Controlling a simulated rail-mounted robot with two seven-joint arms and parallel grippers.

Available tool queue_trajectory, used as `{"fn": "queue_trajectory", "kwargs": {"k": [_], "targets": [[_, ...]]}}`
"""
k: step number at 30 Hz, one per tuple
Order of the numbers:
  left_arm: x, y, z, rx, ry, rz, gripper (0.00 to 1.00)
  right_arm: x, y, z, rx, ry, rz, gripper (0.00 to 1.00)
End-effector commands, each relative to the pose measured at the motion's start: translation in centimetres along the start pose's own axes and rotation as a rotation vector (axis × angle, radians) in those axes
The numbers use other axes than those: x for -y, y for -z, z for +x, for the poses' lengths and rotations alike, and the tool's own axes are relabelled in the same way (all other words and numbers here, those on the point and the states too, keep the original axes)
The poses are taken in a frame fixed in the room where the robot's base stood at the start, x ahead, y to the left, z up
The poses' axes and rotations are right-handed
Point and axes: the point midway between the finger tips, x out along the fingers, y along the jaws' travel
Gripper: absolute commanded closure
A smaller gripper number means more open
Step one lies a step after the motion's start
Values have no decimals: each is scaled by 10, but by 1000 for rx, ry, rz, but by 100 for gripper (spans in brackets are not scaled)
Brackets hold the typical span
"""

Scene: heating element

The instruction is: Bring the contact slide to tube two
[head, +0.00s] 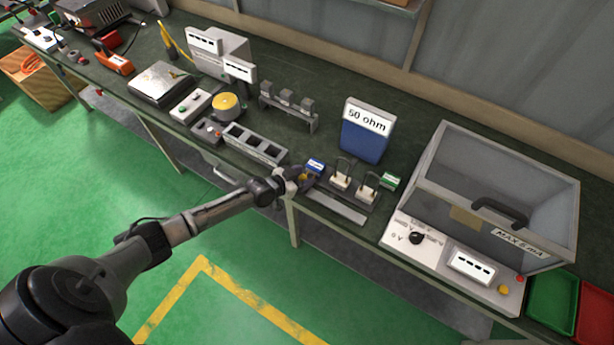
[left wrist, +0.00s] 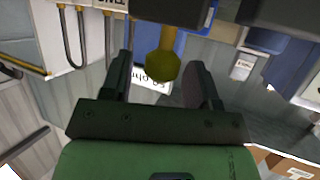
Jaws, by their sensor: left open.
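A small yellow round knob (left wrist: 163,66) on a yellow stem, which looks like the contact slide's handle, lies between my left gripper's fingers (left wrist: 161,72) in the left wrist view. The fingers are apart, with visible gaps on both sides of the knob. In the head view my left gripper (head: 296,181) is at the bench's front edge, beside the small rig, and hides part of it; a bit of yellow shows there. Two white blocks with dark loops, left (head: 340,181) and right (head: 366,193), stand on the rig and may be the tubes. Their numbering is not readable. My right gripper is not in view.
A blue "50 ohm" block (head: 366,138) stands behind the rig. A blue tag (head: 315,165) and green tag (head: 390,181) flank the loops. A clear-walled box (head: 500,190) stands right. A grey slotted tray (head: 254,144) lies left. The bench behind is mostly clear.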

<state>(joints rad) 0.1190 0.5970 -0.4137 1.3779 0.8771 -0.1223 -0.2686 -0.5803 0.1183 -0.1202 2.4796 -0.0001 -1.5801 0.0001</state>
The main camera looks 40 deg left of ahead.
Motion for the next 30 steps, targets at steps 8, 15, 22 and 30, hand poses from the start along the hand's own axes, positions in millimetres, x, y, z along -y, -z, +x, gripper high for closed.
{"fn": "queue_trajectory", "kwargs": {"k": [8, 15, 22, 30], "targets": [[0, 0, 19, 0, 0, 0, 45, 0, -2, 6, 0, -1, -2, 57], [-1, 0, 21, 0, -1, 1, 45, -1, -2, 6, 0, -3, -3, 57], [0, 0, 21, 0, 0, 0, 55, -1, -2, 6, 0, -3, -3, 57], [0, 0, 20, 0, 0, 0, 81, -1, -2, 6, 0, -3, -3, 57]]}}
